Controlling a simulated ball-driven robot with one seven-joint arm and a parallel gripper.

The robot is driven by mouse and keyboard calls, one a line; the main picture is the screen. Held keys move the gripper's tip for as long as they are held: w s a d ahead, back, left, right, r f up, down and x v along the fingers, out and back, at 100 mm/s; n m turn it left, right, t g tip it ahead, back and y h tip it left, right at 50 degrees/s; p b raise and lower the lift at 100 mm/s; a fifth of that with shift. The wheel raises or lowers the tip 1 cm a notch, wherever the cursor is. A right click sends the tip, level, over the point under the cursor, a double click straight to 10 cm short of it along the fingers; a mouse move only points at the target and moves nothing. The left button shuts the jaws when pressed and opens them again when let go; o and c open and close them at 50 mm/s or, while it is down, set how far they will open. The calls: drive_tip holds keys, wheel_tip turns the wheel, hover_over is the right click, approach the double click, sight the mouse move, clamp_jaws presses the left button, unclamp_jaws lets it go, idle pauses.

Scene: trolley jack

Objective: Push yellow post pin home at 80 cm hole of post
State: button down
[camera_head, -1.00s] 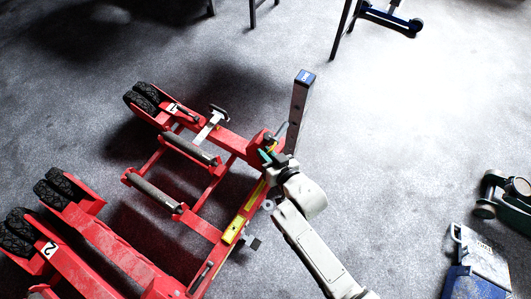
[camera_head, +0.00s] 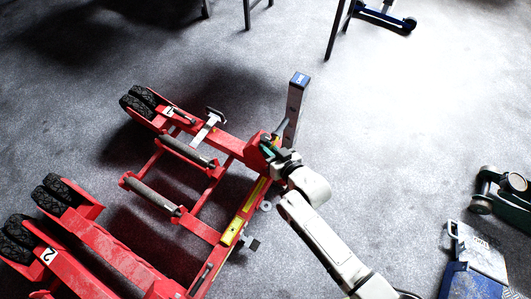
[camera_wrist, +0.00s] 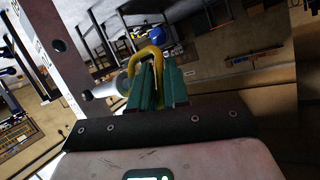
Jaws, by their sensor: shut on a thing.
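The post (camera_head: 294,112) stands upright at the far right corner of the red jack, grey with a blue cap. In the wrist view the post (camera_wrist: 48,22) runs down the left side, with dark holes along its face. The yellow post pin (camera_wrist: 150,53) has a bent yellow handle and a silver shaft pointing left. Its narrow tip meets the post at a lower hole (camera_wrist: 86,95); how deep it sits I cannot tell. My gripper (camera_wrist: 156,78), with green fingers, is shut on the yellow handle.
The red trolley jack (camera_head: 222,172) with black wheels and grey rollers fills the left. A blue and grey box (camera_head: 478,262) and a dark green wheeled thing (camera_head: 505,192) stand at right. Stand legs (camera_head: 340,28) are at the back. Floor right of the post is clear.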

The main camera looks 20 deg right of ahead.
sight(286, 122)
drive_tip(key=shift+w+d+b, duration=0.85)
drive_tip(key=shift+d+b, duration=0.3)
drive_tip(key=shift+b, duration=0.25)
drive_tip(key=shift+r+n+y+b, duration=0.1)
drive_tip(key=shift+n+y+b, duration=0.3)
drive_tip(key=shift+b, duration=1.25)
idle(0.7)
drive_tip(key=shift+w+d+b, duration=0.85)
drive_tip(key=shift+d+b, duration=0.3)
drive_tip(key=shift+b, duration=0.2)
drive_tip(key=shift+w+d+b, duration=0.85)
drive_tip(key=shift+d+b, duration=0.35)
drive_tip(key=shift+b, duration=0.15)
drive_tip(key=shift+w+d+b, duration=0.85)
drive_tip(key=shift+d+b, duration=0.3)
drive_tip(key=shift+b, duration=0.2)
